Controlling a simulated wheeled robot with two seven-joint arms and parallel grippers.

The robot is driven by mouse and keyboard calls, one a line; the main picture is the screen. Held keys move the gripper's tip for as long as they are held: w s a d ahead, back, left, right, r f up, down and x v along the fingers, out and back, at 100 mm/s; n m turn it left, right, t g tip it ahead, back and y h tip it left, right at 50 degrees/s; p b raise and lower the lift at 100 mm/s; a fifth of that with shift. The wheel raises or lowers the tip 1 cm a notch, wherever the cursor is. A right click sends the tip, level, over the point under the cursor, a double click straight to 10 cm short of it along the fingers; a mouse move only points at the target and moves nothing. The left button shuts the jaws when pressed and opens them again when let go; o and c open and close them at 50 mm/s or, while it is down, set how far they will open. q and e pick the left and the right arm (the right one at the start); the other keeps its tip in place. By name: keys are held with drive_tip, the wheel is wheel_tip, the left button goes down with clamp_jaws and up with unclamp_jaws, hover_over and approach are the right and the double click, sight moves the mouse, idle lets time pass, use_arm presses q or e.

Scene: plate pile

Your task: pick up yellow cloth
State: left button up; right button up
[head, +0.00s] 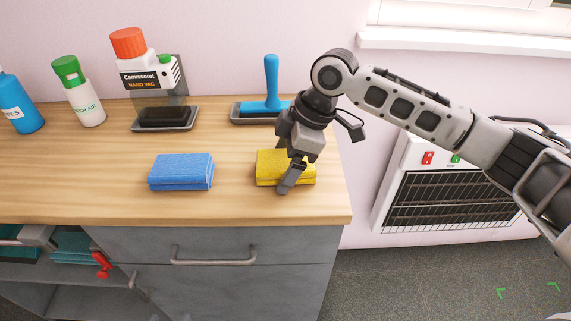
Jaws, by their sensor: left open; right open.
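The yellow cloth (270,169) is a folded, block-like bundle on the wooden counter, near its right end. My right gripper (291,177) points down at the cloth's right half, with its arm coming in from the right. It is open, and one finger shows in front of the cloth's front face. The gripper hides part of the cloth; the other finger is hidden, and I cannot tell whether either touches it. My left gripper cannot be made out in this view.
A blue folded cloth (181,171) lies to the left. The counter's front edge (200,222) is close; a heater (440,200) stands right.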

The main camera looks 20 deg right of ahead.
drive_tip(key=shift+f+p, duration=0.1)
drive_tip(key=shift+p, duration=0.3)
idle(0.3)
drive_tip(key=c, duration=1.1)
